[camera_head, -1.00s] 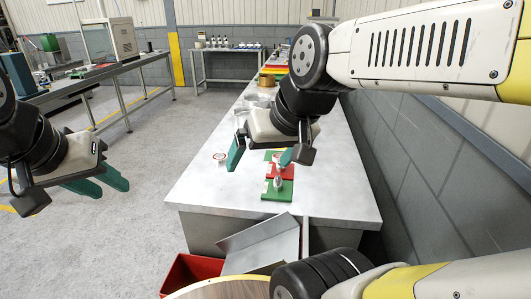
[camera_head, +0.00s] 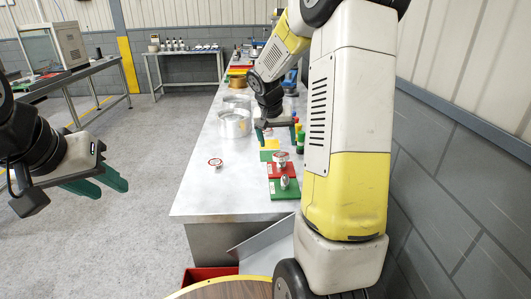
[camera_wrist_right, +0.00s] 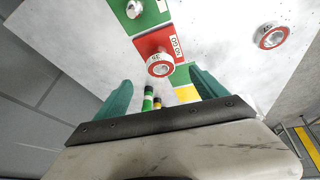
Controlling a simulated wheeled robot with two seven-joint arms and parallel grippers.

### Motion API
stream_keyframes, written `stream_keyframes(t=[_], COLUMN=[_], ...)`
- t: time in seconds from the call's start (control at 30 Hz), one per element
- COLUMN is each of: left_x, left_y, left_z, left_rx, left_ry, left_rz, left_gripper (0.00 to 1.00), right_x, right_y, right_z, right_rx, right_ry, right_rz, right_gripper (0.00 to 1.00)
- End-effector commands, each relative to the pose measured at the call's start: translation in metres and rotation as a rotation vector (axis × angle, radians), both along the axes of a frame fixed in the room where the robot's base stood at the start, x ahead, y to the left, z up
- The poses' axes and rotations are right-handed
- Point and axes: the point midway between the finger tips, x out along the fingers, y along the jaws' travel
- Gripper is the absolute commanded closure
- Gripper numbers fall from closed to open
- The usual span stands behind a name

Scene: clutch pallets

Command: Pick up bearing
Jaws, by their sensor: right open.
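A bearing with a red ring (camera_head: 215,162) lies alone on the bare table left of the pallets; it also shows at the upper right of the right wrist view (camera_wrist_right: 270,36). A second ring-shaped bearing (camera_wrist_right: 160,65) is on the red pallet (camera_wrist_right: 147,43), labelled NO GO. My right gripper (camera_head: 277,130) is open and empty, over the table beyond the red pallet. In the right wrist view its green fingers (camera_wrist_right: 160,82) are spread, with the red pallet's bearing showing between and beyond their tips. My left gripper (camera_head: 102,184) is open and empty, off the table at the left.
A green pallet (camera_head: 290,194) bears a small silver part (camera_head: 284,181). Metal cylinders (camera_head: 235,124) stand farther back, and small coloured bottles (camera_head: 300,138) stand at the right. The table's left front is clear.

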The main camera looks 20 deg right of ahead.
Motion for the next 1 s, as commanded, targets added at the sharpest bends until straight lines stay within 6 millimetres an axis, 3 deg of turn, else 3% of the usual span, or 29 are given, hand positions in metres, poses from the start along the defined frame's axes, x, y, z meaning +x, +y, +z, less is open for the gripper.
stream_keyframes(t=[0.63,0.97,1.0], left_x=[0.000,0.000,0.000], left_y=[0.000,0.000,0.000], left_z=[0.000,0.000,0.000], left_rx=[0.000,0.000,0.000], left_ry=[0.000,0.000,0.000], left_rz=[0.000,0.000,0.000], left_gripper=[0.64,0.64,0.64], right_x=[0.029,0.032,0.032], right_y=[-0.023,-0.025,-0.025], right_z=[-0.070,-0.078,-0.077], right_rx=[-0.005,-0.005,-0.005], right_ry=[0.005,0.002,0.002], right_rz=[-0.012,-0.011,-0.011], right_gripper=[0.19,0.19,0.23])
